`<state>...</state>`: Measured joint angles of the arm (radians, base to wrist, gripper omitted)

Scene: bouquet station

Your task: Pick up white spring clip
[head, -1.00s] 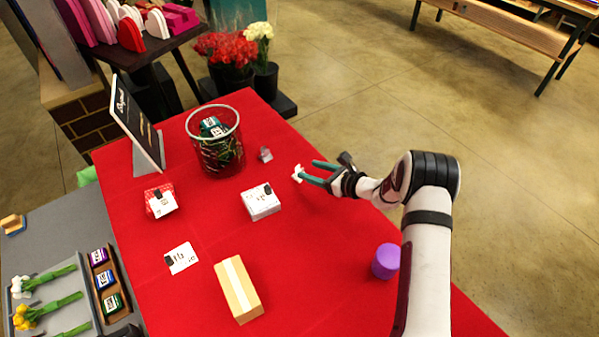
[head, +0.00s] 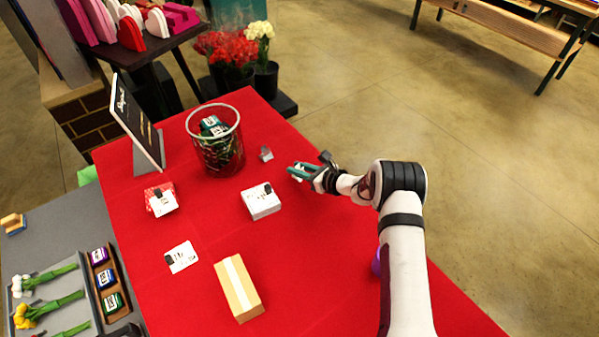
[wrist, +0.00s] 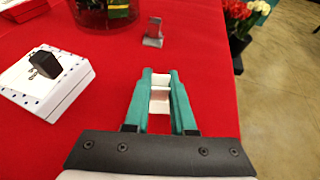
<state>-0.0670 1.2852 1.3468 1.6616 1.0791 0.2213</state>
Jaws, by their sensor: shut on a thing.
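My gripper (head: 297,172) has teal fingers and is over the right part of the red table, to the right of the white box. In the wrist view its fingers (wrist: 160,80) are shut on the white spring clip (wrist: 160,97), which sits between them. In the head view the clip is mostly hidden by the fingers. Whether the clip is off the cloth is hard to tell.
A small grey clip-like piece (wrist: 154,32) stands ahead of my gripper. A white box with a black piece (head: 262,202) is to the left. A tan block (head: 238,290) lies nearer the front.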

